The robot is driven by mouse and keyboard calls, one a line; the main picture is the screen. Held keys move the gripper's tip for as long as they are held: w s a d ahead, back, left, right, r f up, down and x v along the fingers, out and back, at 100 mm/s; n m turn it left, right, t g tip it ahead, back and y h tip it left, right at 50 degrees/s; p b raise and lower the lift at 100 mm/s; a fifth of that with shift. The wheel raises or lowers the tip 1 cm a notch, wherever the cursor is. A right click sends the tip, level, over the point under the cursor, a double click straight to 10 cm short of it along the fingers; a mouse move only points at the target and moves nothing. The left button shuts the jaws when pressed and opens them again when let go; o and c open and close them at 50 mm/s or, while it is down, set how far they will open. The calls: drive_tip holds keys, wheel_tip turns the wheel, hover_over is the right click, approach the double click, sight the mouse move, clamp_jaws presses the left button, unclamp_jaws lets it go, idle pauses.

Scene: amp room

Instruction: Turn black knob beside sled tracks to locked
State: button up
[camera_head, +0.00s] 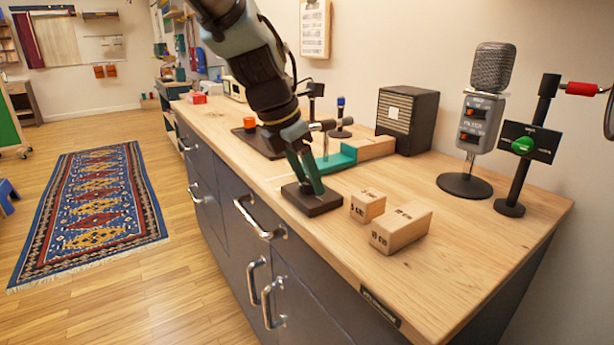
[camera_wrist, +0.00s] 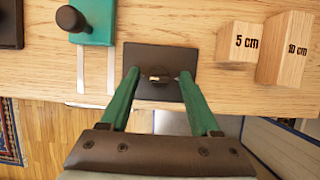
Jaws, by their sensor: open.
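A dark square plate (camera_wrist: 154,91) lies on the bench, with a small black knob (camera_wrist: 159,78) at its middle. In the head view the plate (camera_head: 312,203) is under my gripper (camera_head: 312,186), and the knob is hidden there. In the wrist view my gripper (camera_wrist: 160,74) is open, its green fingers on the left and right of the knob with a gap on each side. Two pale sled tracks (camera_wrist: 110,70) run left of the plate. They lead to a teal sled (camera_wrist: 101,15) with a black round handle (camera_wrist: 70,18). The knob's setting cannot be read.
Wooden blocks marked 5 cm (camera_head: 367,206) and 10 cm (camera_head: 400,230) stand right of the plate. A microphone (camera_head: 480,120), a stand with a green button (camera_head: 523,145) and a speaker box (camera_head: 407,118) are farther right and back. The bench's front edge is close to the plate.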

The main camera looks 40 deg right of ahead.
drive_tip(key=shift+c, duration=0.2)
clamp_jaws()
idle(0.3)
